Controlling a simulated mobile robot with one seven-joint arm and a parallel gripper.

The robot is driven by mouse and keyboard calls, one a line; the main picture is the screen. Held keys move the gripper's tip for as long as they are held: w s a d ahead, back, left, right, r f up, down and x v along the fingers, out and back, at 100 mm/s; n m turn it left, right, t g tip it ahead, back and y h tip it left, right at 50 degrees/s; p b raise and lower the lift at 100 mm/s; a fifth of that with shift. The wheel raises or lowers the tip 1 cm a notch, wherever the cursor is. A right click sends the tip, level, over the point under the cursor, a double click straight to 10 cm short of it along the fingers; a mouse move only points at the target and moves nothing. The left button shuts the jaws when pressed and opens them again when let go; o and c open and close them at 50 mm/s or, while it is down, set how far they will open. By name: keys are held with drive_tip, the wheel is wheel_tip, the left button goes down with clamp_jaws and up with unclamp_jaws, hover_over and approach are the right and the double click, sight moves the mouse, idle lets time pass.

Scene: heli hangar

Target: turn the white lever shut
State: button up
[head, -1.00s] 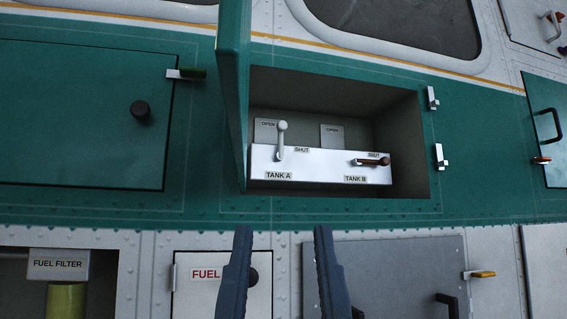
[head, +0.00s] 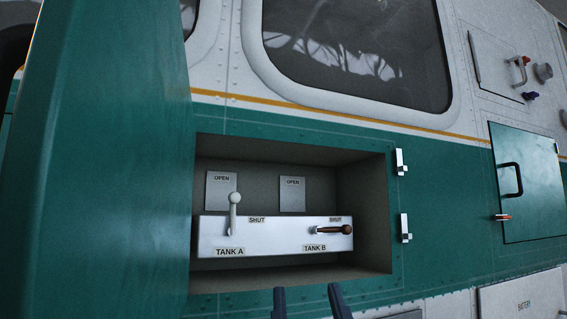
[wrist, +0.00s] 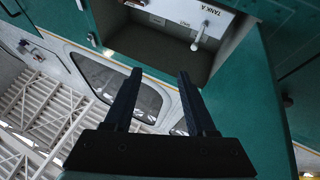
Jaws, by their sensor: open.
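The white lever (head: 234,210) stands upright on the TANK A side of a white panel (head: 280,237) inside an open recess. It points up towards an OPEN plate (head: 221,190); a SHUT label (head: 257,220) is to its right. It also shows in the wrist view (wrist: 200,35), near the top. A brown lever (head: 332,230) at TANK B lies level beside its own SHUT label. My gripper (head: 307,290) is open and empty, at the bottom edge of the head view, below the recess. In the wrist view (wrist: 160,74) its two fingers are apart and touch nothing.
A green door (head: 105,160) stands open at the left of the recess and sticks out. Two latches (head: 401,162) are on the wall right of the recess. A closed green hatch (head: 530,185) with a dark handle is farther right. The recess front is free.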

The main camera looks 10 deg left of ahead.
sight(235, 197)
drive_tip(key=w+a+r+n+g+y+p, duration=0.2)
drive_tip(key=w+a+r+g+p, duration=0.3)
drive_tip(key=p, duration=0.6)
drive_tip(key=w+a+r+n+g+y+p, duration=0.1)
drive_tip(key=w+a+r+g+y+p, duration=0.1)
drive_tip(key=r+p, duration=0.65)
drive_tip(key=shift+g, duration=0.4)
drive_tip(key=p+x, duration=0.2)
drive_tip(key=x, duration=0.2)
drive_tip(key=p+x, duration=0.5)
drive_tip(key=x, duration=0.2)
drive_tip(key=shift+w+a+f+p, duration=0.15)
drive_tip(key=shift+a+f+p, duration=0.1)
drive_tip(key=shift+a+p, duration=0.1)
drive_tip(key=shift+x, duration=1)
drive_tip(key=shift+f, duration=0.15)
clamp_jaws()
